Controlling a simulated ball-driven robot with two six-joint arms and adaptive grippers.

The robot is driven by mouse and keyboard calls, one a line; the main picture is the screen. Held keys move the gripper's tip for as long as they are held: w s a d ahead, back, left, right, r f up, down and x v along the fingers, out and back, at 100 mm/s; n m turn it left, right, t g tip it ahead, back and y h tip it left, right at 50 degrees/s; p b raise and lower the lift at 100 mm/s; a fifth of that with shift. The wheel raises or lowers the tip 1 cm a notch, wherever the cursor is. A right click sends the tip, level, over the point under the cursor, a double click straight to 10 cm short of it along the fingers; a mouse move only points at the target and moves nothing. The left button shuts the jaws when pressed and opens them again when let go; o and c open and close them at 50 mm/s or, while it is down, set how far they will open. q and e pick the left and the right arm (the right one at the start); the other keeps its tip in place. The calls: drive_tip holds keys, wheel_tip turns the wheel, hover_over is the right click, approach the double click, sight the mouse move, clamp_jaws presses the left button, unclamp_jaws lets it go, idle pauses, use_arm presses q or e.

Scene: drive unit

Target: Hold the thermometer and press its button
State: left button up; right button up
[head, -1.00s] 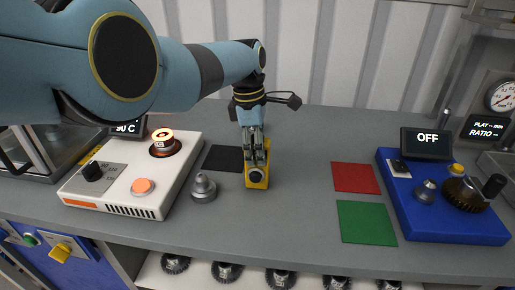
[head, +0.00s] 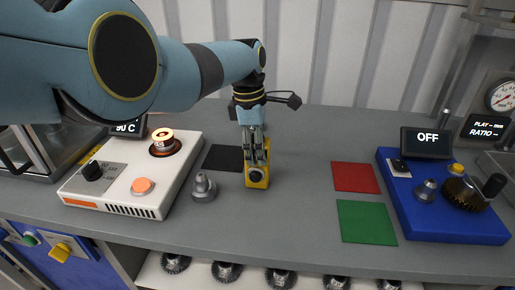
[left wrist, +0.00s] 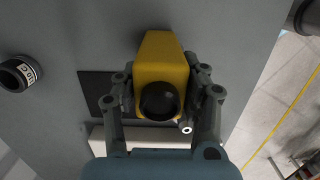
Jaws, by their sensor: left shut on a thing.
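The thermometer is a yellow block-shaped device (head: 257,181) with a round black part at its near end, on the grey bench in the head view. It also shows in the left wrist view (left wrist: 162,58), where the round black part faces the camera. I cannot tell which part is its button. My left gripper (head: 255,158) comes down over the thermometer from above and is shut on it, with one finger on each side in the left wrist view (left wrist: 163,95). Whether the thermometer touches the bench is unclear. My right gripper is not in view.
A white heater unit (head: 180,190) with a glowing ring, black knob and orange button stands left. A grey metal knob-shaped part (head: 203,188) is close beside the thermometer. A black mat (head: 222,158) lies behind. Red (head: 355,177) and green mats (head: 366,221) and a blue unit (head: 455,228) are right.

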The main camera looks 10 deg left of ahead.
use_arm(q)
drive_tip(key=o, duration=1.3)
drive_tip(key=shift+r, duration=0.1)
